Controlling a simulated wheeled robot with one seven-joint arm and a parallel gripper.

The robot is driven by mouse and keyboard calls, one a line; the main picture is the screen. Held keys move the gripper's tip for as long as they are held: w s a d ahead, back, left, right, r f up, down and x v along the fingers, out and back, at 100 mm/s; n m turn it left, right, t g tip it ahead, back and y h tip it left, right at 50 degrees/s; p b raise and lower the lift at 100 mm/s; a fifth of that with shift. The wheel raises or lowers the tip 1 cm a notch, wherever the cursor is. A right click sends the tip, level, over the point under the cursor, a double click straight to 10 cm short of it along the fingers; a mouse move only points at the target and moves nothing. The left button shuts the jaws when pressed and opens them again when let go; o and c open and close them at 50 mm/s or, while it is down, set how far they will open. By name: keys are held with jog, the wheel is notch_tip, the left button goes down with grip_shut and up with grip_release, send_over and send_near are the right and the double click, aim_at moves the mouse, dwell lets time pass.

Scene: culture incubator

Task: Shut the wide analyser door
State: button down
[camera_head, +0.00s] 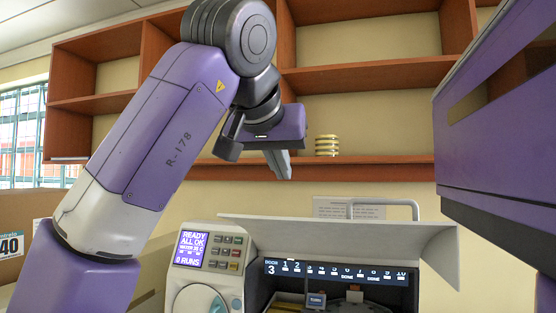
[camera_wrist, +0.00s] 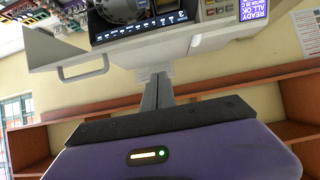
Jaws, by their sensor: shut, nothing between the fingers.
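The analyser (camera_head: 205,262) stands low in the middle of the head view, with a lit screen and keypad on its left. Its wide door (camera_head: 345,233) is raised open, a pale panel with a bar handle (camera_head: 385,203) on its upper edge. The lit slot display and dark interior show below it. In the wrist view the scene is inverted, with the door (camera_wrist: 55,52) and handle (camera_wrist: 84,72) at upper left. My gripper (camera_head: 284,172) is shut and empty, above and left of the handle in the head view. Its fingers (camera_wrist: 159,80) look apart from the handle.
Wooden shelves (camera_head: 370,76) line the wall behind my arm. A yellow-banded stack (camera_head: 327,146) sits on the lowest shelf, right of my gripper. A paper notice (camera_head: 340,207) hangs behind the door. A cardboard box (camera_head: 20,243) is at the left edge.

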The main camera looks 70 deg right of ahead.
jog(key=d+f+p, duration=0.2)
jog(key=d+f, duration=0.1)
jog(key=f, duration=0.4)
jog(key=shift+w+d, duration=0.15)
jog(key=shift+d, duration=0.25)
